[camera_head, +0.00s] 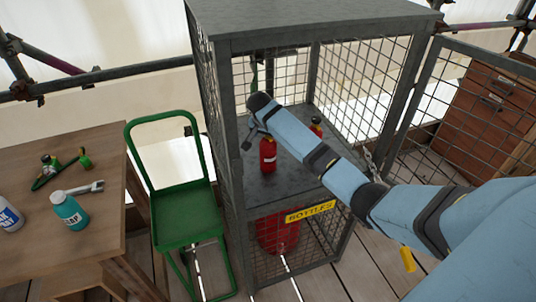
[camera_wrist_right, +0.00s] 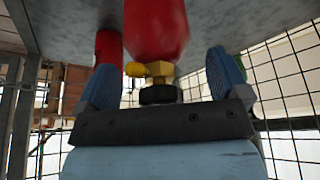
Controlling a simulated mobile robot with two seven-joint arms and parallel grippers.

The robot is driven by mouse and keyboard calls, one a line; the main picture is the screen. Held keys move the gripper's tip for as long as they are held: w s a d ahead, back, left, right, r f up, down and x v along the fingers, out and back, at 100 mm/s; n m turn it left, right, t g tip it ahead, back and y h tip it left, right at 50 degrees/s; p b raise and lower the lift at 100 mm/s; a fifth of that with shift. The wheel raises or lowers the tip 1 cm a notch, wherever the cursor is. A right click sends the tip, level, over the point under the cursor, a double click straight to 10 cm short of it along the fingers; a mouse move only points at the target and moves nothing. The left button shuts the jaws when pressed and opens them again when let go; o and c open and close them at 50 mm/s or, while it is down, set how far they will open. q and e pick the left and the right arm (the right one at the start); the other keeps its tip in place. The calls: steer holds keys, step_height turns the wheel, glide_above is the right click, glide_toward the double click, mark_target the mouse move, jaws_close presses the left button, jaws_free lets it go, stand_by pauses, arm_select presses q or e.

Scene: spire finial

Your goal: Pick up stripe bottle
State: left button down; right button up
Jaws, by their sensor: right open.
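A red bottle (camera_head: 268,155) stands upright on the upper shelf of the wire cage, near its front. A second red bottle (camera_head: 316,129) stands behind and to the right, partly hidden by my arm. I cannot make out a stripe on either. My right gripper (camera_head: 253,138) is inside the cage beside the front bottle. The right wrist view looks upside down. There a red bottle (camera_wrist_right: 156,28) with a brass valve shows between the open fingers of my right gripper (camera_wrist_right: 163,78); contact is not visible. Another red bottle (camera_wrist_right: 108,47) shows beyond the left finger. My left gripper is out of view.
The cage shelf (camera_head: 290,178) has mesh sides and steel posts (camera_head: 227,130) close to my arm. The mesh door (camera_head: 440,120) stands open at right. A larger red cylinder (camera_head: 278,232) stands below. A green cart (camera_head: 185,212) and wooden table (camera_head: 100,148) are at left.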

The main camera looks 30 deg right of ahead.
steer(key=shift+w+d+f, duration=0.1)
steer(key=shift+f, duration=0.15)
steer(key=c, duration=1.6)
steer(key=shift+r, duration=0.1)
steer(key=shift+c, duration=0.3)
